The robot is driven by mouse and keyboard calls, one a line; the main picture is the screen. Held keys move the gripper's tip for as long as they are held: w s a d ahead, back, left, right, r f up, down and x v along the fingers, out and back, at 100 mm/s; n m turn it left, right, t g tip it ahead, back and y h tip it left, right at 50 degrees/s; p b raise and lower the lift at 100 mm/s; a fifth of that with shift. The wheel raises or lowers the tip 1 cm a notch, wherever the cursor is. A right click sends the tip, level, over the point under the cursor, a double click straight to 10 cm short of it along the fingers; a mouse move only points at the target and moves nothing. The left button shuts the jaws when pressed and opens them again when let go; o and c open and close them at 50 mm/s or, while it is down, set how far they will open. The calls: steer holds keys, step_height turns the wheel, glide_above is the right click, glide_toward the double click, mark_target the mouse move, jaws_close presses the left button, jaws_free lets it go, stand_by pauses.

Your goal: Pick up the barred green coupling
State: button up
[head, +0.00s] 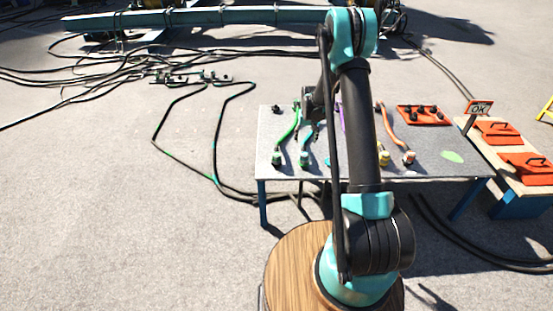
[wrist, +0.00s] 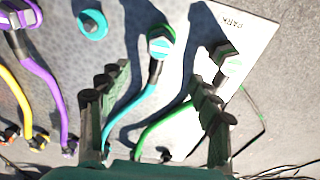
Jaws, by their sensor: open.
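The green coupling (head: 277,158) sits at the left front of the grey table, on the end of a green cable. In the wrist view it (wrist: 231,66) shows at the upper right, partly hidden by my right finger. Its bar marking is too small to make out. My gripper (wrist: 160,80) is open and empty above the cables. The teal cable with its teal coupling (wrist: 160,42) lies in view between the fingers, while the green coupling lies beyond the right finger. In the head view my arm hides much of the gripper.
The grey table (head: 262,140) also bears a purple cable (wrist: 55,95), a yellow coupling (head: 384,158) and an orange cable (head: 388,122). A teal ring (wrist: 92,25) lies near the teal coupling.

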step_height(320, 180, up, 6)
steer(key=f+g, duration=0.1)
glide_above(276, 154)
steer(key=d, duration=0.1)
steer(key=f, duration=1.1)
steer(key=shift+a+f, duration=0.2)
steer(key=shift+f, duration=0.05)
steer(key=shift+w+a+f, duration=0.1)
steer(key=shift+f, duration=1.2)
steer(key=shift+w+a+f, duration=0.1)
steer(key=shift+f, duration=1.15)
steer(key=shift+c, duration=0.6)
steer(key=c, duration=1.2)
steer(key=shift+r, duration=0.15)
steer(key=shift+c, duration=0.2)
